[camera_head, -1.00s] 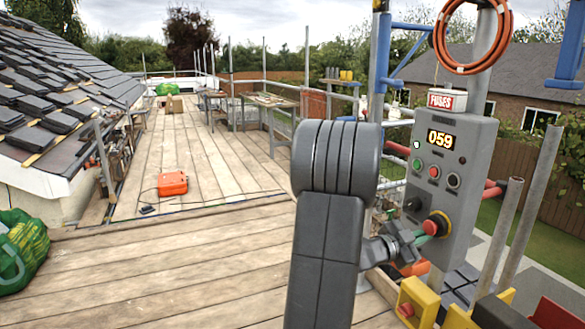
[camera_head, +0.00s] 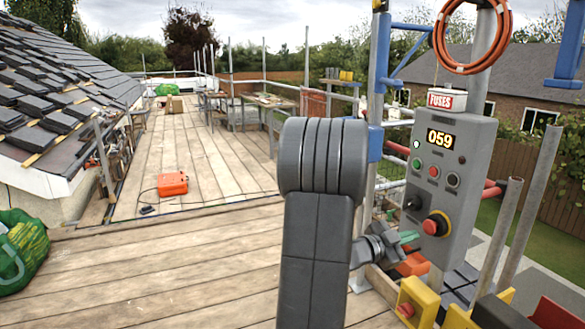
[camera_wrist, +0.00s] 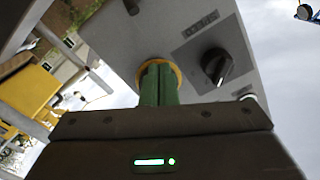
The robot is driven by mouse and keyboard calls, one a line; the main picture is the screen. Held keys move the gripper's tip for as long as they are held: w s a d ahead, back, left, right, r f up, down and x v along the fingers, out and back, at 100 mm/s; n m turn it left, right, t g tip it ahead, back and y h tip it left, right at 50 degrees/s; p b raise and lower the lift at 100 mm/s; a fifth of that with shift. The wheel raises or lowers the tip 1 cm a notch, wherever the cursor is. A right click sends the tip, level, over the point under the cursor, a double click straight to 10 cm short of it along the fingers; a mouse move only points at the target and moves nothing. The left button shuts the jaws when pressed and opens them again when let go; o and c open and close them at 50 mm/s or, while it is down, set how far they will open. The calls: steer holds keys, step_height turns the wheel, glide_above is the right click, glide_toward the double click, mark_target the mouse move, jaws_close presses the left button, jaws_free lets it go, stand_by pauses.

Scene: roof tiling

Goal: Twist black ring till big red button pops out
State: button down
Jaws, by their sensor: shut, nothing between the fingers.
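The red button (camera_head: 430,227) sits low on the grey control box, with a dark ring around it on a yellow base (camera_head: 441,219). Whether it is in or out cannot be told. My gripper (camera_head: 409,237) is shut and empty, its green fingers just left of the button with a small gap. In the wrist view the closed green fingers of my gripper (camera_wrist: 160,84) hide the button and ring; only the yellow base (camera_wrist: 176,72) shows around their tips. A black rotary knob (camera_wrist: 216,66) is beside them, and this knob shows above the button in the head view (camera_head: 413,203).
The control box (camera_head: 461,147) shows 059 and carries small buttons and a fuses box (camera_head: 446,100). Scaffold poles (camera_head: 522,210) stand to its right. Yellow parts (camera_head: 418,300) lie below. An orange case (camera_head: 172,184) sits on the open plank deck.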

mark_target(434, 237)
steer(key=v, duration=0.2)
steer(key=shift+s+a, duration=0.1)
steer(key=shift+a, duration=0.15)
steer(key=shift+w+d+f+p, duration=0.15)
steer(key=shift+d+p, duration=0.1)
steer(key=shift+d, duration=0.8)
steer(key=shift+w+d+f+p, duration=0.1)
steer(key=shift+d+f+p, duration=0.15)
steer(key=shift+d, duration=0.8)
steer(key=shift+w+d+f+p, duration=0.1)
steer(key=shift+d+p, duration=0.15)
steer(key=shift+d, duration=0.85)
steer(key=shift+r+p, duration=0.3)
steer(key=shift+r, duration=0.25)
